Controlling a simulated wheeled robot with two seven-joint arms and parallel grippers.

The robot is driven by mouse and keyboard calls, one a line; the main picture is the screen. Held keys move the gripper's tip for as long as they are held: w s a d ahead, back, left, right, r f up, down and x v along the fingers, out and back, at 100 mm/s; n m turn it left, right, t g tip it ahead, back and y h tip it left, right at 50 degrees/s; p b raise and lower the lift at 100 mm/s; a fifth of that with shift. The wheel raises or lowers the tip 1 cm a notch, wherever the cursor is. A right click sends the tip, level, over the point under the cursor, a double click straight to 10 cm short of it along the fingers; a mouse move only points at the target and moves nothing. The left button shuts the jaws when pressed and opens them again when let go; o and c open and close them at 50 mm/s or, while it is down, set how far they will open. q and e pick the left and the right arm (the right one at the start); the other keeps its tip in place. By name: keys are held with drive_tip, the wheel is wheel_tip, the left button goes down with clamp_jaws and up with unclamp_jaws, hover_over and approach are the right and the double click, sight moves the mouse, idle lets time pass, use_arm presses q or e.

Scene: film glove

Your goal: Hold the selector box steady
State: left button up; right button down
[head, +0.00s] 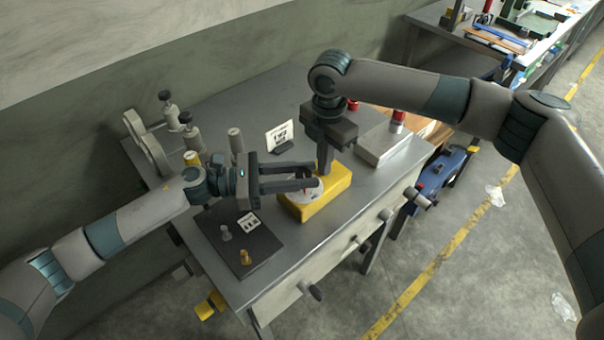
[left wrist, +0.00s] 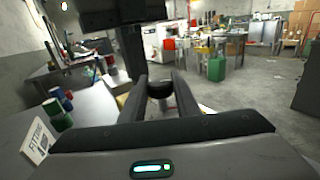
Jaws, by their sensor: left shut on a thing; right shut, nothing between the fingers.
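The yellow selector box (head: 335,184) sits on the grey bench near its front edge, with a pale round dial face (head: 303,196) on top. My left gripper (head: 312,183) reaches in from the left, level over the dial. Its fingers are shut on a black round knob (left wrist: 160,89), seen between the fingertips in the left wrist view. My right gripper (head: 323,170) points down, shut and empty, with its tips at the back of the box top. I cannot tell whether they touch it. The left fingers hide part of the dial.
A black mat (head: 229,246) with small pegs lies front left on the bench (head: 262,283). A label card (head: 279,137) stands behind the box. A pale block (head: 382,143) with a red-capped can (head: 397,121) is at right. Grey fixtures (head: 165,130) stand back left.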

use_arm(q)
drive_tip(key=shift+s+d, duration=0.25)
drive_tip(key=o, duration=1.1)
drive_tip(key=shift+d, duration=0.1)
drive_tip(key=shift+c, duration=0.2)
drive_tip(key=shift+w, duration=0.1)
drive_tip(key=shift+a, duration=0.3)
drive_tip(key=shift+a, duration=0.25)
drive_tip(key=s+a, duration=0.1)
drive_tip(key=a, duration=0.5)
drive_tip(key=shift+s+a, duration=0.25)
drive_tip(key=shift+s, duration=0.05)
drive_tip(key=shift+r, duration=0.1)
